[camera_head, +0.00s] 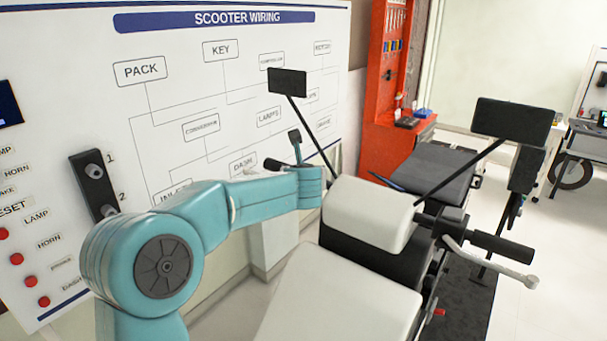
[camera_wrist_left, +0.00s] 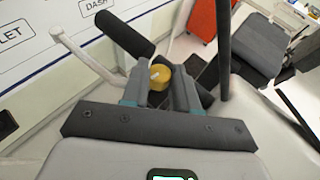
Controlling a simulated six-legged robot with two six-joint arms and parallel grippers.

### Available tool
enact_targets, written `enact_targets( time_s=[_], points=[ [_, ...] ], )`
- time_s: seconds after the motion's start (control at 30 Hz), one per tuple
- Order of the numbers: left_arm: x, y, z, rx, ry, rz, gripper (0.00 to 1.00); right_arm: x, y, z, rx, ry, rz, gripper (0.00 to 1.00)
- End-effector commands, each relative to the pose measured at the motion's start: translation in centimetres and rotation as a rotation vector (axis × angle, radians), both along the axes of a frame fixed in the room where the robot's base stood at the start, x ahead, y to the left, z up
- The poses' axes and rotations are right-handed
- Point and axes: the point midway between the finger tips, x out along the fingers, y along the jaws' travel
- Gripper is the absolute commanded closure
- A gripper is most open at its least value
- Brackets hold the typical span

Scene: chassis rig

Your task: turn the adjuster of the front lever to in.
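A gold round adjuster (camera_wrist_left: 160,77) with a pale mark shows in the left wrist view, between the two fingers of my left gripper (camera_wrist_left: 160,88). One finger lies on each side of it, close to its edges; I cannot tell whether they press on it. A pale thin lever (camera_wrist_left: 84,52) runs to the left of it, next to a black handlebar grip (camera_wrist_left: 125,34). In the head view my left arm reaches to the scooter's far handlebar, and the gripper (camera_head: 309,174) hides most of that spot. My right gripper is in neither view.
The scooter's white front cover (camera_head: 368,212) and pale seat (camera_head: 340,295) lie beside my arm. Two mirrors on stalks (camera_head: 287,82) (camera_head: 513,120) rise near the handlebars. A second silver lever (camera_head: 490,264) sits at the right grip. A wiring board (camera_head: 225,100) stands behind.

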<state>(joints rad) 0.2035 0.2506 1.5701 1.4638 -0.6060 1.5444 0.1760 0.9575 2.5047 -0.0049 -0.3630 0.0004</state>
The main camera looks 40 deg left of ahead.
Motion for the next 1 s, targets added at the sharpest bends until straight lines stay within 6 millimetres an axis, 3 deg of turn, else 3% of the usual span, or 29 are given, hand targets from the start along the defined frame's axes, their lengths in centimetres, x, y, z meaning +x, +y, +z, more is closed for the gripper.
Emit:
enact_targets(
  time_s=[0.17,0.6,0.97,1.0],
  points=[
    [0.0,0.1,-0.1,0.000,0.002,-0.025,1.00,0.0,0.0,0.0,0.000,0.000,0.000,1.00],
    [-0.3,0.6,0.0,0.000,0.005,-0.358,1.00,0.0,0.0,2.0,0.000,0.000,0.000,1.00],
    [-0.2,0.4,-0.2,0.001,0.004,-0.389,1.00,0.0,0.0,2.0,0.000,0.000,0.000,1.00],
    [-0.2,0.4,-0.2,0.001,0.004,-0.389,0.68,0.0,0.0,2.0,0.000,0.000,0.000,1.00]
  ],
)
